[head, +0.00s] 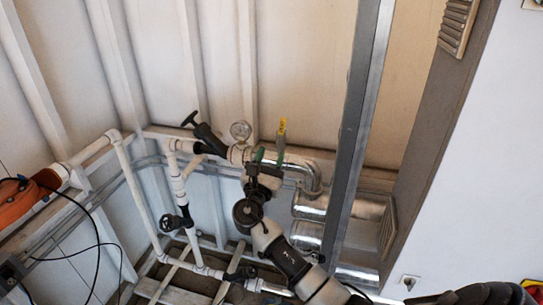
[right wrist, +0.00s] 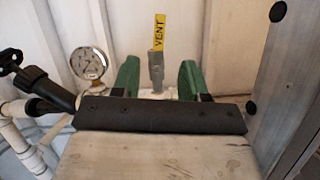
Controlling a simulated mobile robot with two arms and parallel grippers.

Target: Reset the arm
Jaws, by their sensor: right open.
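My right arm reaches up from the bottom of the head view. Its gripper (head: 268,157) is by the pipework, near the yellow-tagged vent valve. In the right wrist view its two green fingers (right wrist: 158,80) are apart, one on each side of the grey vent valve stem. The yellow tag (right wrist: 160,32) reading VENT stands upright above them; it also shows in the head view (head: 282,126). I cannot tell whether the fingers touch the valve. My left gripper is not in view.
A round pressure gauge (head: 240,130) and a black-handled valve (head: 205,136) sit left of the gripper. A grey metal post (head: 357,130) stands close on the right, with silver ducts (head: 312,205) behind it. An orange object (head: 28,198) with black cables is at far left.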

